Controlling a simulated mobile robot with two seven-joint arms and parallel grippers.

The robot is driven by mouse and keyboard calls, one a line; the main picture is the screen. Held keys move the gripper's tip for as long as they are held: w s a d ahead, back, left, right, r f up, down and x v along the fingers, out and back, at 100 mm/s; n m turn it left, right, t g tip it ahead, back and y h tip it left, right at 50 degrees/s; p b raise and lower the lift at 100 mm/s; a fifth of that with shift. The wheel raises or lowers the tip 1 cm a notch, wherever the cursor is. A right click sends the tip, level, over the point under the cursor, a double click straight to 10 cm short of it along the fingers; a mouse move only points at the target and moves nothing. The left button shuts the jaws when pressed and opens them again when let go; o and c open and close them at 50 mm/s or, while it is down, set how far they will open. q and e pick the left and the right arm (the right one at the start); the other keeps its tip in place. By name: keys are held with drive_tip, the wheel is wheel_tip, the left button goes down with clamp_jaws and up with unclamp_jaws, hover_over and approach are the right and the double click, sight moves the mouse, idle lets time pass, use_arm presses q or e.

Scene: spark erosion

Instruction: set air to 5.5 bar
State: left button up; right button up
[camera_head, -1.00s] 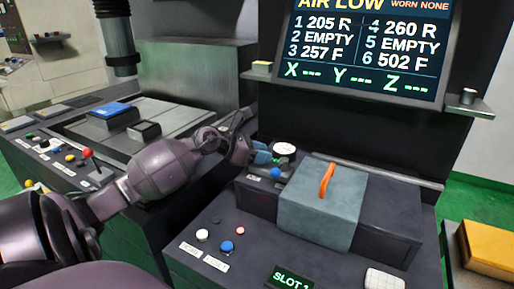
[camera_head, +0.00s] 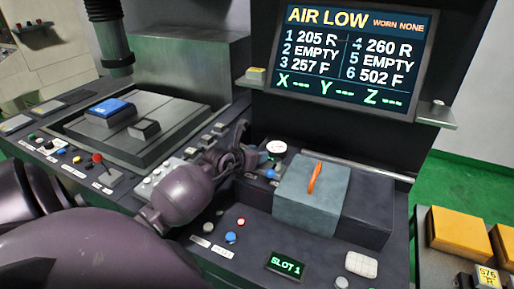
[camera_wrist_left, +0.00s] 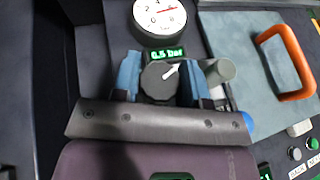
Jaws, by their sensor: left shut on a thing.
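The dark grey air knob (camera_wrist_left: 158,88) with a white pointer sits below a small green readout (camera_wrist_left: 168,54) that appears to say 0.5 bar. A round white gauge (camera_wrist_left: 160,16) with a red needle is above it; it also shows in the head view (camera_head: 276,146). My left gripper (camera_wrist_left: 160,84) is shut on the knob, one blue finger on each side. The pointer aims up and right in the wrist view. In the head view my left gripper (camera_head: 266,160) is beside the gauge and its wrist mostly hides the knob. My right gripper is out of view.
The screen (camera_head: 350,55) reads AIR LOW. A grey box with an orange handle (camera_head: 314,178) stands right of the gauge. A grey cylinder (camera_wrist_left: 220,71) is close to the right finger. Blue, red and white buttons (camera_head: 231,237) sit on the panel in front.

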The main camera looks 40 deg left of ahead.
use_arm(q)
drive_tip(key=shift+d+f+n+y+p, duration=0.15)
drive_tip(key=shift+n+y+p, duration=0.2)
drive_tip(key=shift+n+y, duration=0.75)
drive_tip(key=shift+n+g+y, duration=0.3)
drive_tip(key=shift+n+y, duration=0.1)
drive_tip(key=shift+y, duration=0.2)
drive_tip(key=o, duration=0.9)
drive_tip(key=shift+o, duration=0.2)
drive_tip(key=shift+s, duration=0.1)
drive_tip(key=v, duration=1)
drive_tip(key=shift+s+r+b, duration=0.2)
drive_tip(key=shift+s+b, duration=0.15)
drive_tip(key=shift+b, duration=0.05)
drive_tip(key=shift+f, duration=0.1)
